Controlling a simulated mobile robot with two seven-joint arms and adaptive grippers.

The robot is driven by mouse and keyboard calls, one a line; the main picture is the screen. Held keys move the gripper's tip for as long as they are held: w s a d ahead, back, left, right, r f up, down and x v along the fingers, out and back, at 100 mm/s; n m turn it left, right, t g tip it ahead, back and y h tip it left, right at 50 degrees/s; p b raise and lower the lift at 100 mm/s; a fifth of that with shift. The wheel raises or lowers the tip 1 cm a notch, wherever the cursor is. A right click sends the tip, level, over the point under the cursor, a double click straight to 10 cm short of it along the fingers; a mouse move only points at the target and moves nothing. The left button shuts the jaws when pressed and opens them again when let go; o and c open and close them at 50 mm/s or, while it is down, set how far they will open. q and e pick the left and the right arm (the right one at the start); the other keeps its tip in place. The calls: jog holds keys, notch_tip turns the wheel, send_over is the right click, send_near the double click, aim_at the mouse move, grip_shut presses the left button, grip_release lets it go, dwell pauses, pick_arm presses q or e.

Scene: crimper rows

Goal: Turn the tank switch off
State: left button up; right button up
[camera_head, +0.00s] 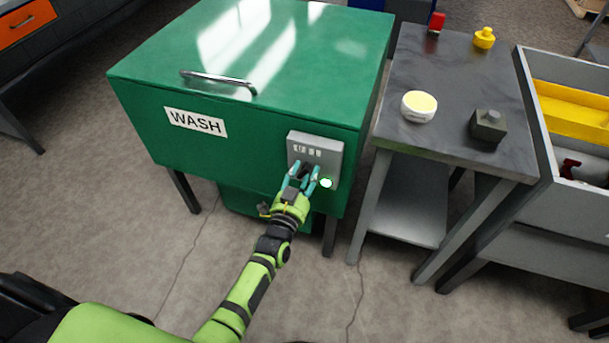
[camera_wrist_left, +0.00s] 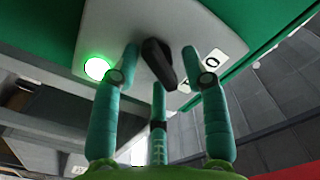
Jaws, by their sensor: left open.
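The green wash tank (camera_head: 250,75) carries a grey switch panel (camera_head: 331,152) on its front. The dark switch knob (camera_wrist_left: 159,64) shows in the left wrist view, with its long end near a small label (camera_wrist_left: 184,88); a label marked O (camera_wrist_left: 212,60) lies further right. A lamp (camera_head: 326,183) on the panel glows green, and it also shows in the left wrist view (camera_wrist_left: 97,68). My left gripper (camera_head: 303,175) is open in front of the panel, its fingers spread on either side of the knob. I cannot tell whether they touch it. My right gripper is not in view.
A grey side table (camera_head: 455,75) stands right of the tank, bearing a round tub (camera_head: 419,106), a dark block (camera_head: 488,126), and small yellow (camera_head: 484,38) and red (camera_head: 436,22) items. A grey bin with a yellow tray (camera_head: 575,110) is further right. The floor in front is clear.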

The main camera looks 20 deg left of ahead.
pick_arm(q)
grip_shut()
jog(key=n, duration=0.3)
jog(key=shift+r+p, duration=0.1)
jog(key=shift+p, duration=0.3)
jog(key=shift+n, duration=0.9)
jog(key=n, duration=0.2)
jog(key=shift+a+n, duration=0.1)
jog(key=shift+n, duration=0.2)
jog(key=n, duration=0.3)
jog(key=shift+r, duration=0.1)
jog(key=shift+a+n, duration=0.1)
jog(key=shift+n, duration=0.7)
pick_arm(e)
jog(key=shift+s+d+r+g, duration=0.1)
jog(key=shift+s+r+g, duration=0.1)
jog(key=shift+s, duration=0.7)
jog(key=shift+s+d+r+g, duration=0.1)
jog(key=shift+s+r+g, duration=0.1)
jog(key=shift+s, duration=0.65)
